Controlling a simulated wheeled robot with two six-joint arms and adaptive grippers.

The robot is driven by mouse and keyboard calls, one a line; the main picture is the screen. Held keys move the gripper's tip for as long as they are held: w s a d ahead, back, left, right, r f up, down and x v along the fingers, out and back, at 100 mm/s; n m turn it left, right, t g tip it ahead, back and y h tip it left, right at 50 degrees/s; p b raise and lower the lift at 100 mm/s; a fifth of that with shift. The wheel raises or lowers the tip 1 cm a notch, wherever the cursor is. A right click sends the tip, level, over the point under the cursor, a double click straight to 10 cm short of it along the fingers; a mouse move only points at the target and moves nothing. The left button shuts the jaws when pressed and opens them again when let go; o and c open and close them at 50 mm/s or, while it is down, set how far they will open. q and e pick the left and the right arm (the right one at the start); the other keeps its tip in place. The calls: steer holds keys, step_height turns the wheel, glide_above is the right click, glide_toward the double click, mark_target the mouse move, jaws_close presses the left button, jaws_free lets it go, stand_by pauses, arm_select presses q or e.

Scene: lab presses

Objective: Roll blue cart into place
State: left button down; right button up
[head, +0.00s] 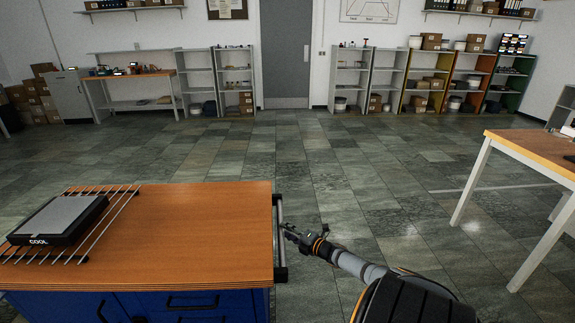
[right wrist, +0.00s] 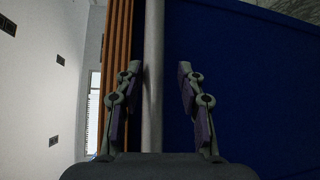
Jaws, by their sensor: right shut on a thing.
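The blue cart (head: 190,302) stands at the lower left of the head view, with a wooden top (head: 215,230) and blue drawer fronts below. A grey bar handle (head: 279,215) runs along its right side. My right gripper (head: 286,231) is shut on this handle; the handle (right wrist: 153,75) also shows in the right wrist view between the two fingers (right wrist: 155,95), beside the cart's wooden edge (right wrist: 117,70) and blue side (right wrist: 235,70). My left gripper is not in view. The cart's wheels are hidden.
A wire rack (head: 112,212) on the cart top carries a dark block marked COOL (head: 58,219). A wooden-topped table (head: 530,143) stands at the right. Open tiled floor (head: 300,150) lies beyond the cart, with a workbench (head: 130,76) and shelves (head: 350,80) along the far wall.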

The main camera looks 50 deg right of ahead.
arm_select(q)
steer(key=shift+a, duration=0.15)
arm_select(e)
steer(key=shift+d, duration=0.1)
steer(key=s+a+r, duration=0.1)
steer(key=s, duration=1.1)
steer(key=shift+r, duration=0.35)
steer(key=shift+o, duration=0.3)
steer(key=shift+w, duration=0.1)
